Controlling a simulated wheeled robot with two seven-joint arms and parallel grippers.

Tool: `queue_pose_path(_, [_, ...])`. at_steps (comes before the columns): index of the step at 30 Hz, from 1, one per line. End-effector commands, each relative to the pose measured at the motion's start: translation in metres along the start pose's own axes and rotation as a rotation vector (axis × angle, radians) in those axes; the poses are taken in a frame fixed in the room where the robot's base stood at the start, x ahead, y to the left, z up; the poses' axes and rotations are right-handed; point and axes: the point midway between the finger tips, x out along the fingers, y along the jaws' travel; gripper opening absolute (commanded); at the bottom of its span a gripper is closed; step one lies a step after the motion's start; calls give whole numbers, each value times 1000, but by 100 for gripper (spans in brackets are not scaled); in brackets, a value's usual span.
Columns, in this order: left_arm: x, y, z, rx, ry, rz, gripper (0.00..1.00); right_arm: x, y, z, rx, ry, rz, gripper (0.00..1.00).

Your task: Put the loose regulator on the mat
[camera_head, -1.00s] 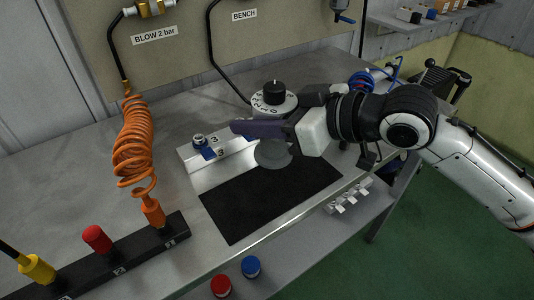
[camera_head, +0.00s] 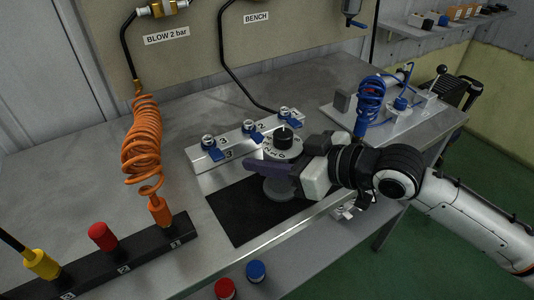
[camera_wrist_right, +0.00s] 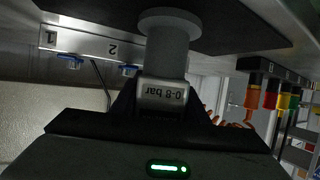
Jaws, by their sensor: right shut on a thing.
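The loose regulator (camera_head: 283,148) is a grey cylinder with a white numbered dial and black knob on top and a round grey base. My right gripper (camera_head: 287,170) is shut around its middle and holds it upright over the black mat (camera_head: 235,217). In the right wrist view the regulator (camera_wrist_right: 168,55) shows a "0-8 bar" label between the fingers, its round base against the mat (camera_wrist_right: 235,35). I cannot tell whether the base touches the mat. The gripper hides part of the mat's right side. My left gripper is not in view.
A pale rail (camera_head: 208,157) with several blue-levered valves runs just behind the mat. An orange coiled hose (camera_head: 143,145) and black holder (camera_head: 140,250) stand left. A blue coil (camera_head: 371,95) sits on a plate behind right. Red and blue caps (camera_head: 256,271) are in front.

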Motion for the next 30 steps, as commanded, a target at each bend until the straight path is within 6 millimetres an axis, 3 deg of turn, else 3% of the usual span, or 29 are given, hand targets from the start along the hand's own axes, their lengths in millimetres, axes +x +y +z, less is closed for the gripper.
queue_pose_path(1, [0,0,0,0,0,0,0,0,0,1,1,0,0,46])
queue_pose_path(4, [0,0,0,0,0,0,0,0,0,1,0,-1,-1,59])
queue_pose_path(15, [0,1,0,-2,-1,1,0,-4,0,-2,0,-1,0,59])
queue_pose_path(20, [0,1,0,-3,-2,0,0,-30,1,-1,-1,-2,2,59])
queue_pose_path(30, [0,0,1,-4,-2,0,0,-99,1,-1,0,-3,2,59])
